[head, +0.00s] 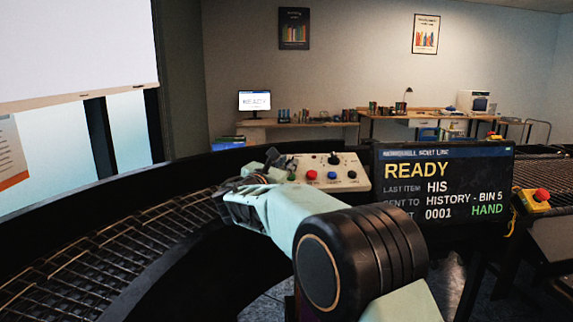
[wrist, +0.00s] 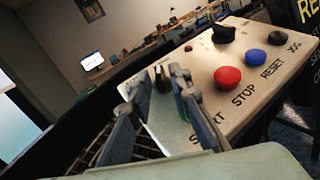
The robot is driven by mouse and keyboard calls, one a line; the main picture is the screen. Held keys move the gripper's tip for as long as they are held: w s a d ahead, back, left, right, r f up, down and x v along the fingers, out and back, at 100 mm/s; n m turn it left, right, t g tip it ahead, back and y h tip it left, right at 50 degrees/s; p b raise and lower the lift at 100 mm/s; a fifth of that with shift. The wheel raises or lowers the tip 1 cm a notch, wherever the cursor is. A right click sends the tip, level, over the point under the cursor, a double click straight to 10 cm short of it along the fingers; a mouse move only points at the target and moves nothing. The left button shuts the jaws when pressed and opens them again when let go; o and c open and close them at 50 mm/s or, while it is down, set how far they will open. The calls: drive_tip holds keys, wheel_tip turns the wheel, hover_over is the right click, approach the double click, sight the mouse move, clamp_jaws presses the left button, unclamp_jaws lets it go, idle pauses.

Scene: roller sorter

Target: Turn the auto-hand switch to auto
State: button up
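The sloped, pale control panel (head: 355,181) stands left of the screen in the head view and fills the right of the wrist view (wrist: 195,125). A dark upright knob (wrist: 162,78) on its left part shows between and just beyond my fingertips; whether they touch it I cannot tell. A second black knob (wrist: 223,33) sits on the upper panel. Labels by both knobs are unreadable, so which is the auto-hand switch is unclear. My gripper (wrist: 152,88) is open, with a gap between its fingers. The screen (head: 442,190) reads READY and HAND.
The panel's front row has red (wrist: 228,77), blue (wrist: 256,60) and black (wrist: 278,38) buttons, close right of my fingers. The START button is mostly hidden by a finger. A curved roller conveyor (head: 130,255) runs left. A red emergency button (head: 541,195) stands right.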

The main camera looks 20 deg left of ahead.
clamp_jaws()
